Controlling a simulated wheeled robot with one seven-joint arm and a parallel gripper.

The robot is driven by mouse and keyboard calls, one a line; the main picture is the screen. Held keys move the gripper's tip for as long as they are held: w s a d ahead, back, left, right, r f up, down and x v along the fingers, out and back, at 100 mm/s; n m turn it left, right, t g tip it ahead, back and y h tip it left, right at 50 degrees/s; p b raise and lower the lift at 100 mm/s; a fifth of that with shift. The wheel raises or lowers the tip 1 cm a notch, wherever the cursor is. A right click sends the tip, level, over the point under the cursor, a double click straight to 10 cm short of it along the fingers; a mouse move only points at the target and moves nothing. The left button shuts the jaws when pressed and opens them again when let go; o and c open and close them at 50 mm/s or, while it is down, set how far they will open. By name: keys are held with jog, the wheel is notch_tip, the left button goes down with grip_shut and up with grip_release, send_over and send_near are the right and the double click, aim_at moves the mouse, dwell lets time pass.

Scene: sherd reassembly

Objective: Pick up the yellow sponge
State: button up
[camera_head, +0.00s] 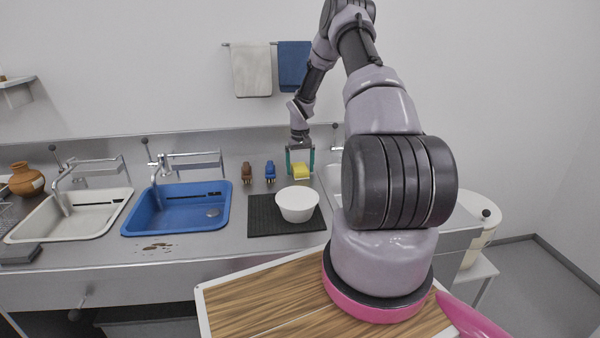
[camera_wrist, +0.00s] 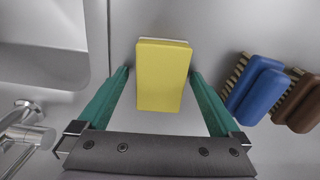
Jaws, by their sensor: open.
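The yellow sponge (camera_head: 300,170) lies on the steel counter at the back, right of the blue brush. In the wrist view the yellow sponge (camera_wrist: 162,76) is a yellow block with a pale edge at its top end. My gripper (camera_head: 300,160) is above the sponge with its teal fingers pointing down. In the wrist view my gripper (camera_wrist: 160,76) is open, with one finger on each side of the sponge's near part. A gap shows between each finger and the sponge.
A blue brush (camera_wrist: 256,90) and a brown brush (camera_wrist: 298,103) lie close beside the right finger. A white bowl (camera_head: 297,205) stands on a black mat (camera_head: 262,213) in front of the sponge. A blue sink (camera_head: 180,208) is to the left; a tap (camera_wrist: 22,130) is left in the wrist view.

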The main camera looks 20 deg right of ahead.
aim_at(300, 167)
jog(key=shift+f, duration=0.2)
jog(key=c, duration=1.3)
notch_tip(300, 167, up, 10)
jog(key=shift+r, duration=0.1)
jog(key=o, duration=0.7)
jog(key=shift+c, duration=0.2)
jog(key=c, duration=0.5)
